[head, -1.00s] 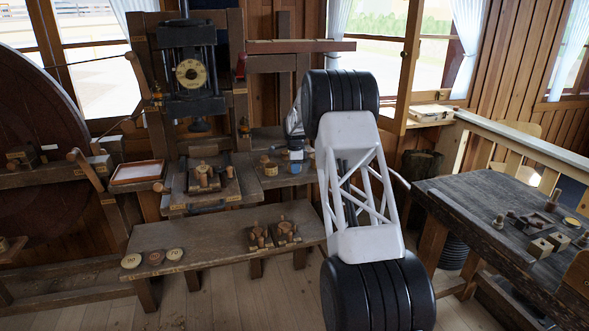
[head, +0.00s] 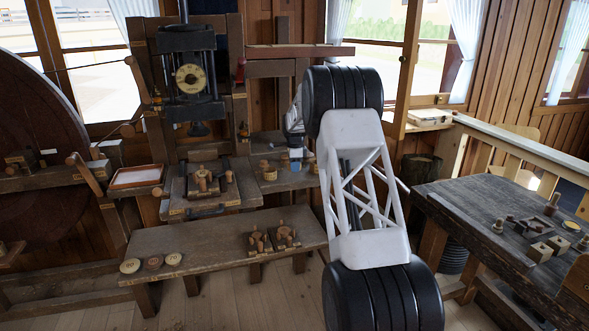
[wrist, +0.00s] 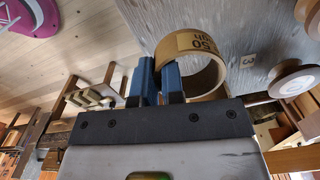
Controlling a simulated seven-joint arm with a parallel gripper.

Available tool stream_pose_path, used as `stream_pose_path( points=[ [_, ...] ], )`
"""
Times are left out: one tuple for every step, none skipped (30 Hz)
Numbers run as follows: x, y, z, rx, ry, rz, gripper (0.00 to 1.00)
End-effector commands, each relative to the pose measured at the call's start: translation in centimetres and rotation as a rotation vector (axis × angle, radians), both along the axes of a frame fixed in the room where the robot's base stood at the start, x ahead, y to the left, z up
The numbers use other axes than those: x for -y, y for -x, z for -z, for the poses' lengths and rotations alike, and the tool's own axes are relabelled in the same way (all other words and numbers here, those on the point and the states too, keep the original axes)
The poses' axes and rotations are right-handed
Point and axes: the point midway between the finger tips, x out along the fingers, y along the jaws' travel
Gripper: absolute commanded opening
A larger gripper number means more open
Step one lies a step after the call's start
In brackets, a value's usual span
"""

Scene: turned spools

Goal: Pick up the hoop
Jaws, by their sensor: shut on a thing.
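The hoop is a tan wooden ring (wrist: 194,42) with a dark printed label on its outer face, seen in the wrist view. My gripper (wrist: 158,82) has two blue fingers, one on each side of the hoop's near left wall, and is shut on it. The rest of the ring extends to the right of the fingers, its opening visible. In the head view my gripper (head: 295,154) is a small blue shape above the back bench, partly behind my arm. I cannot make out the hoop there.
The back bench (head: 240,192) carries turned wooden pieces. The low front bench (head: 205,240) holds several round discs at its left and blocks with pegs at its right. A dark table (head: 455,205) with small parts stands at the right. A press (head: 190,80) rises behind.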

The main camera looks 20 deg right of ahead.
Motion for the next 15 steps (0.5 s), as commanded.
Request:
stream_pose_path(
  points=[
    [-0.1, 0.5, -0.3, 0.001, 0.000, 0.000, 0.00],
    [-0.1, 0.8, -0.3, 0.001, 0.000, 0.000, 0.00],
    [-0.2, 1.2, -0.3, 0.002, 0.000, 0.000, 0.00],
    [-0.2, 1.5, -0.4, 0.003, 0.001, 0.000, 0.00],
    [-0.3, 1.9, -0.5, 0.003, 0.001, 0.000, 0.00],
    [-0.4, 2.4, -0.4, 0.002, 0.000, 0.000, 0.00],
    [-0.4, 2.8, -0.5, 0.001, 0.000, 0.000, 0.00],
    [-0.5, 3.2, -0.5, 0.002, 0.000, 0.000, 0.00],
    [-0.6, 3.7, -0.6, 0.001, 0.000, 0.000, 0.00],
    [-0.6, 4.1, -0.6, 0.002, 0.000, 0.000, 0.00],
    [-0.7, 4.4, -0.7, 0.003, 0.001, 0.000, 0.00],
    [-0.8, 5.0, -0.8, 0.003, 0.001, 0.000, 0.00],
    [-0.8, 5.4, -0.7, 0.002, 0.000, 0.000, 0.00],
    [-0.9, 5.8, -0.7, 0.001, 0.000, 0.000, 0.00],
    [-1.0, 6.3, -0.8, 0.002, 0.000, 0.000, 0.00]
  ],
)
